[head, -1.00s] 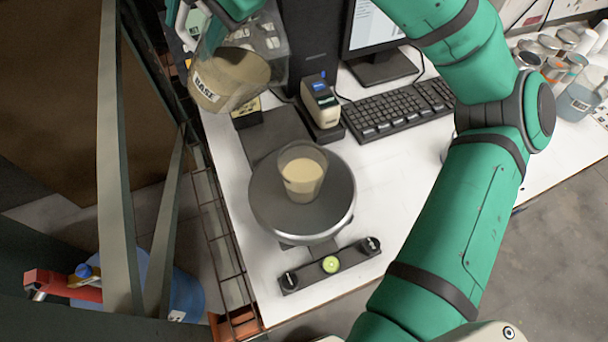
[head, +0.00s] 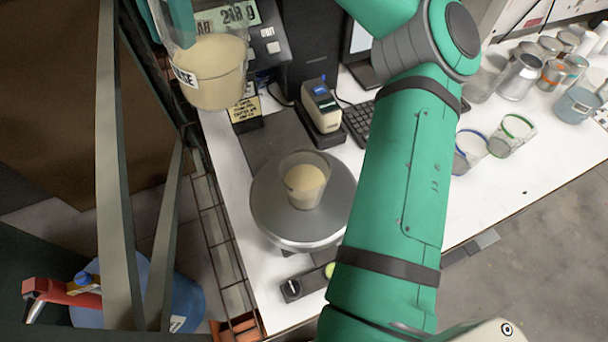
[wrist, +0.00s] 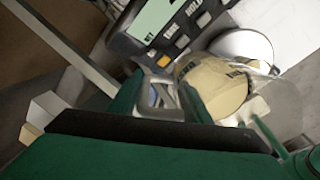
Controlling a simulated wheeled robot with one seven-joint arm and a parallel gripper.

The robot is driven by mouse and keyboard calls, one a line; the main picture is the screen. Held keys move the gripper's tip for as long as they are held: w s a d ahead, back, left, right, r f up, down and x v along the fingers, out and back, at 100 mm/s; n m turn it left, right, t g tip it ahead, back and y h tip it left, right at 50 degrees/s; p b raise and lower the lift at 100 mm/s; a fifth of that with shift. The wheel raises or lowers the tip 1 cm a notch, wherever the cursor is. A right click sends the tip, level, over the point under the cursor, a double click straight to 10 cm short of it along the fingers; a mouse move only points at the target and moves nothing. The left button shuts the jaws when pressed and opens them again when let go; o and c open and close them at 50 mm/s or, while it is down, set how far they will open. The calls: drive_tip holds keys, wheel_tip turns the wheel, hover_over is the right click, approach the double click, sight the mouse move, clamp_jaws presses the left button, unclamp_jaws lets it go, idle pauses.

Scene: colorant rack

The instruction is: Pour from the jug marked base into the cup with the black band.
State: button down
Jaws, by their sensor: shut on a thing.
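The clear jug marked base (head: 215,80) is at the upper left of the head view, nearly upright in the air, holding cream liquid. The jug also shows in the wrist view (wrist: 215,88). My gripper (wrist: 162,98) is shut on the jug's handle; in the head view it is mostly cut off by the top edge. A clear cup (head: 305,182) stands upright on the round scale (head: 270,215), with cream liquid in its lower part. I cannot make out a black band on it. The jug is apart from the cup, behind it and to its left. No stream shows between them.
Cups with a blue band (head: 470,150) and a green band (head: 513,134) stand at right, beyond my arm. Several cans and jars are behind them. A terminal stands behind the jug.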

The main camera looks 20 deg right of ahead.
sight(157, 2)
drive_tip(key=shift+w+a+f+g+h+b, duration=0.2)
drive_tip(key=shift+g+h+b, duration=0.4)
drive_tip(key=shift+b, duration=0.45)
drive_tip(key=shift+f, duration=0.1)
drive_tip(key=shift+w+r+b, duration=0.1)
drive_tip(key=shift+r+b, duration=0.2)
drive_tip(key=shift+r, duration=2.2)
